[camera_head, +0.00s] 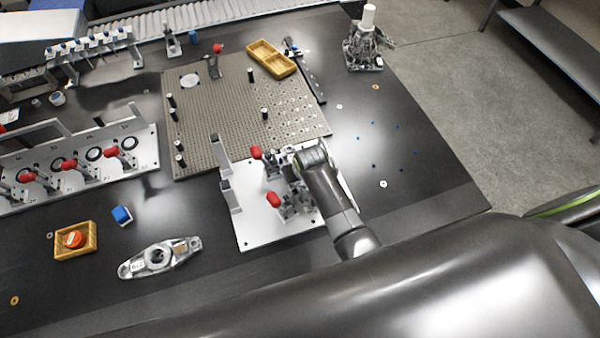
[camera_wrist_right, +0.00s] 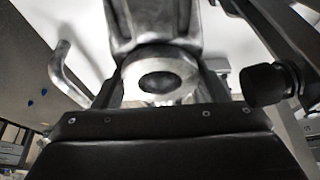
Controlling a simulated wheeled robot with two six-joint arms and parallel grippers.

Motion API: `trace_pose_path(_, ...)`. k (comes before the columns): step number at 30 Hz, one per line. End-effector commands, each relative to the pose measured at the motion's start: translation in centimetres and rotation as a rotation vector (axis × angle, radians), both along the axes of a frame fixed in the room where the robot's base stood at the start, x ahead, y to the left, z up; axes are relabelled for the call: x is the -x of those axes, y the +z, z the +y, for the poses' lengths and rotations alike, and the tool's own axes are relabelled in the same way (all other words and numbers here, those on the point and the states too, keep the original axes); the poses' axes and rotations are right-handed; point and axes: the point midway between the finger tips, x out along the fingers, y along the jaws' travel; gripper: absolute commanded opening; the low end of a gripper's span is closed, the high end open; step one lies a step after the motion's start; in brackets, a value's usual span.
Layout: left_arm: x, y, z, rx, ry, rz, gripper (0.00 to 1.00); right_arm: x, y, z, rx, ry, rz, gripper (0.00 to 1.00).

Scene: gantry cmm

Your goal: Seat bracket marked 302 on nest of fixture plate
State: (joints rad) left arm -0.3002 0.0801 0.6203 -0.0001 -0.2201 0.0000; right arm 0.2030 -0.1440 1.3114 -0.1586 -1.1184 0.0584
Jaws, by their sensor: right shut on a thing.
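The fixture plate (camera_head: 262,228) is a pale plate with upright posts and red-handled clamps (camera_head: 274,200), at the middle of the dark table. My right gripper (camera_wrist_right: 160,95) is low over its right part, mostly hidden by my own wrist in the head view. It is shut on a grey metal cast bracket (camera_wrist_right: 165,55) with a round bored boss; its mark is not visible. The nest and any contact between bracket and plate are hidden. Another cast bracket (camera_head: 160,257) with a small unreadable label lies on the table at front left. My left gripper is not in view.
A perforated plate (camera_head: 235,125) with posts lies behind the fixture plate. A row of red-clamped stations (camera_head: 75,165) is at left. A cast part (camera_head: 365,50) stands at the far right corner.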

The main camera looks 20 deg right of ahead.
Motion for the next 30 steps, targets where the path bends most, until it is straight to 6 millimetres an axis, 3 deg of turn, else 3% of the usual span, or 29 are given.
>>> trace_pose_path(24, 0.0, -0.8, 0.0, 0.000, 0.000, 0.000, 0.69, -0.1, -1.1, 0.0, 0.000, 0.000, -0.003, 0.26)
trace_pose_path(25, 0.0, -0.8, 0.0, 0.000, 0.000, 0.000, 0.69, -0.1, -1.1, 0.0, 0.000, 0.000, -0.003, 0.69)
trace_pose_path(30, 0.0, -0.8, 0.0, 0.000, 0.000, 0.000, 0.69, -0.1, -1.2, 0.0, 0.000, 0.000, -0.002, 0.91)
